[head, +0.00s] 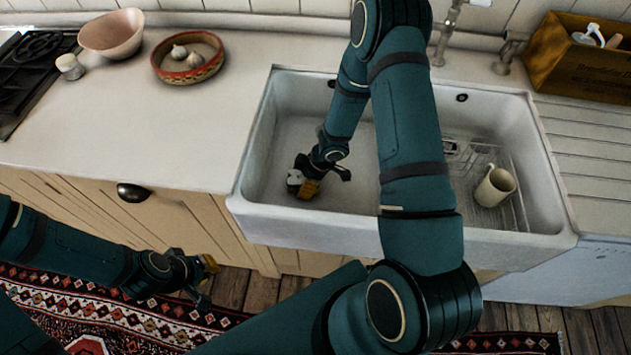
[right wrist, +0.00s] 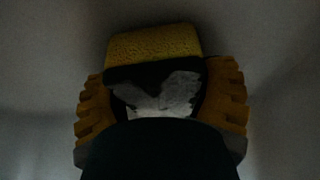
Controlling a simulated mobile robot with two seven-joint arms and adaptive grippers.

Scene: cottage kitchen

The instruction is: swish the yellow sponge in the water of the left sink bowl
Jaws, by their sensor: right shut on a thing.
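The yellow sponge (right wrist: 153,46) shows in the right wrist view, with a dark layer under its yellow face. My right gripper (right wrist: 160,98) is shut on it, with an orange ridged finger pad on each side. In the head view my right arm reaches down into the left sink bowl (head: 272,150), and the gripper is low in the bowl near its front wall. The sponge is too small there to tell from the orange pads. I cannot make out the water surface. My left gripper (head: 206,283) is open and empty, in front of the cabinet above the rug.
A beige mug (head: 495,186) is on a wire rack (head: 515,207) in the right bowl. The faucet (head: 447,32) stands behind the sink. A round dish with garlic (head: 188,78), a pink bowl (head: 112,33) and a wooden crate (head: 545,50) stand on the counter.

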